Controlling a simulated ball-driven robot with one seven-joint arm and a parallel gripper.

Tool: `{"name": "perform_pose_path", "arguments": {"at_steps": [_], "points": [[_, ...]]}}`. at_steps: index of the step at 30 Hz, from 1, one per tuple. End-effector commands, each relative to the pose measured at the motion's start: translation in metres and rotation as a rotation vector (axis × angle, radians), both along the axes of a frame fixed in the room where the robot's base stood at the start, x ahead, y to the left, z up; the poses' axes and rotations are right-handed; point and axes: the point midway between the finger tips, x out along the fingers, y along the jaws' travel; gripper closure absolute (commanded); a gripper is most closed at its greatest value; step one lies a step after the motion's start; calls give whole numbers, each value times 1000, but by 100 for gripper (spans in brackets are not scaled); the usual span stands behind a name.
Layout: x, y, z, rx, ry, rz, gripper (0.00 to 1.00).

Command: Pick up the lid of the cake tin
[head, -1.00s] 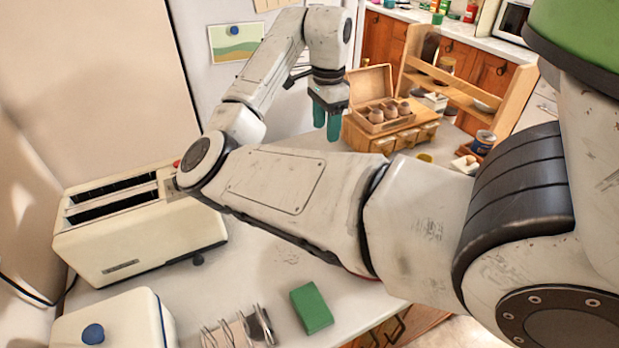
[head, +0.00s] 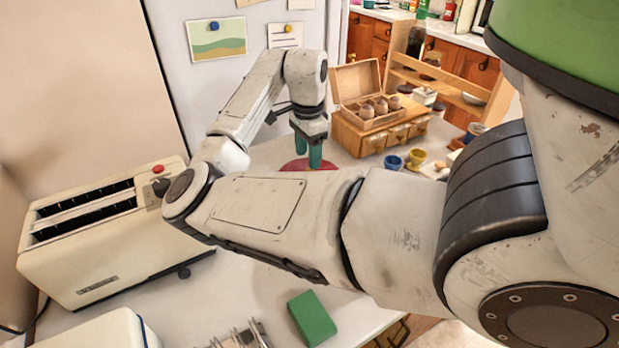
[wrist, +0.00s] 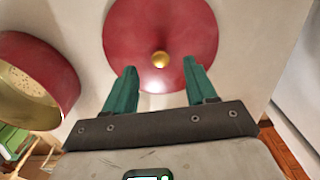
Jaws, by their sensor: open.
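The lid of the cake tin is a red disc with a gold knob; in the wrist view the lid (wrist: 185,30) lies flat on the pale counter. Its knob shows ahead of my gripper (wrist: 160,85), between the lines of the two green fingers. The fingers are open and empty, with their tips near the lid's close edge. In the head view a red part of the lid (head: 293,165) shows beside my gripper (head: 308,155), and my arm hides the rest. The red cake tin (wrist: 62,80) with a gold inside is at the left in the wrist view.
A cream toaster (head: 90,235) stands at the left. A wooden drawer box (head: 385,138) with an open egg box (head: 370,108) is behind my gripper. A green block (head: 312,318) lies in front.

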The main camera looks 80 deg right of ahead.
Motion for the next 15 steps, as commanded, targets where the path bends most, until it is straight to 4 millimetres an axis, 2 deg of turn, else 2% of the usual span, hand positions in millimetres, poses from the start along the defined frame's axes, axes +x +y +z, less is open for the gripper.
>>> {"name": "perform_pose_path", "arguments": {"at_steps": [9, 15], "points": [[-4, -3, -41, 1, 1, 2, 44], [-4, -3, -46, -1, 1, 1, 44]]}}
